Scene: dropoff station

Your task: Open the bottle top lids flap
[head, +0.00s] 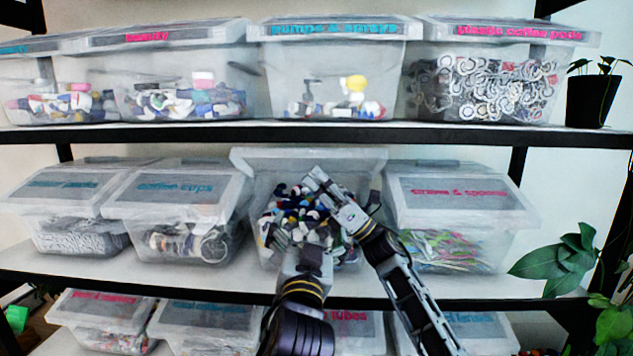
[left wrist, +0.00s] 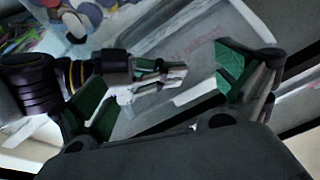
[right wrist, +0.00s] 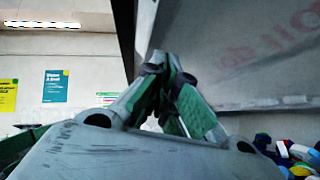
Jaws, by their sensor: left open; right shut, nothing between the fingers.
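The clear bottle tops bin (head: 265,228) stands in the middle shelf's centre, with colourful bottle tops (head: 300,208) showing inside. Its pale lid flap (head: 308,158) appears raised and tilted above the contents. The flap fills the upper right of the right wrist view (right wrist: 235,60), with faint red lettering. My right gripper (head: 316,180) is shut and empty, close to the flap; contact cannot be told. My left gripper (head: 303,258) is open and empty at the bin's front, below the right one. The left wrist view shows my right gripper (left wrist: 160,75) beyond the parted left fingers.
Closed bins stand on both sides, coffee cups (head: 185,195) to the left and straws and spoons (head: 450,205) to the right. Dark shelf edges run above (head: 220,135) and below. A leafy plant (head: 565,262) is at the right.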

